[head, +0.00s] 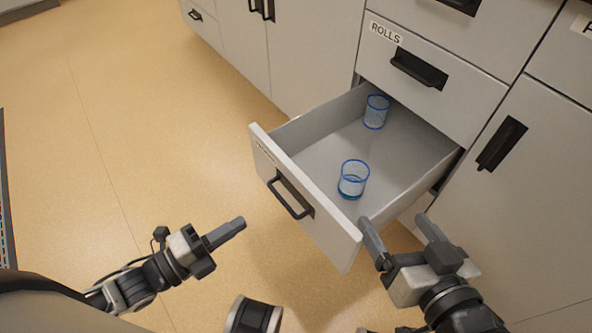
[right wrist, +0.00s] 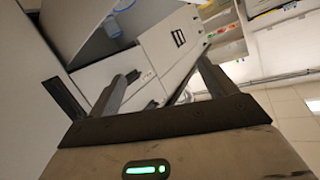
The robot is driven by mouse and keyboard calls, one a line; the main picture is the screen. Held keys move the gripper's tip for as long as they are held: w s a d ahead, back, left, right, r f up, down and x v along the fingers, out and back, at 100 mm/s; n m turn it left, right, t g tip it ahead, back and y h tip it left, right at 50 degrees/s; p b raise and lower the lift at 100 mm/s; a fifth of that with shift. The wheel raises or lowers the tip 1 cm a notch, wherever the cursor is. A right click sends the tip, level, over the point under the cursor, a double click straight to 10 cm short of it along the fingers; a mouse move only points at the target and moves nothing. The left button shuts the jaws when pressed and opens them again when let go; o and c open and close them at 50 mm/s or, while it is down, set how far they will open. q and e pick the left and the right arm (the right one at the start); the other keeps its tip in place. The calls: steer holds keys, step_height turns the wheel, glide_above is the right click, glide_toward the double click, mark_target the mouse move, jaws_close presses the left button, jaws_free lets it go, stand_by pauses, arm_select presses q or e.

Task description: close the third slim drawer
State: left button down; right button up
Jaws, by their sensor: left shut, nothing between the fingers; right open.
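The open drawer (head: 318,222) is pulled well out below the drawer labelled ROLLS (head: 430,85). Its front has a black bar handle (head: 290,196) and a label too small to read. Two clear blue-rimmed glasses stand inside, one near the front (head: 353,180) and one near the back (head: 376,112). My right gripper (head: 402,232) is open at the right end of the drawer front, one finger overlapping that corner; I cannot tell whether it touches. Its spread fingers also show in the right wrist view (right wrist: 165,80). My left gripper (head: 238,224) is shut and empty, left of the drawer front, over the floor.
Grey cabinet doors (head: 300,50) stand behind and left of the drawer. A tall door with a black handle (head: 502,143) is to the right. The tan floor (head: 130,130) left of the drawer is clear. A dark-edged mat or grille lies at the far left.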

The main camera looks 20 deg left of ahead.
mark_target(301, 186)
arm_select(q)
steer(key=b+x, duration=0.3)
steer(key=x, duration=0.9)
steer(key=shift+w+d+b, duration=0.1)
steer(key=shift+d+b, duration=0.25)
steer(key=shift+b, duration=0.05)
steer(key=shift+w+d, duration=0.15)
arm_select(e)
steer(key=shift+s+a+r+m+t+y, duration=0.1)
steer(key=shift+a+r+m+t+y, duration=0.5)
steer(key=shift+r+y, duration=0.2)
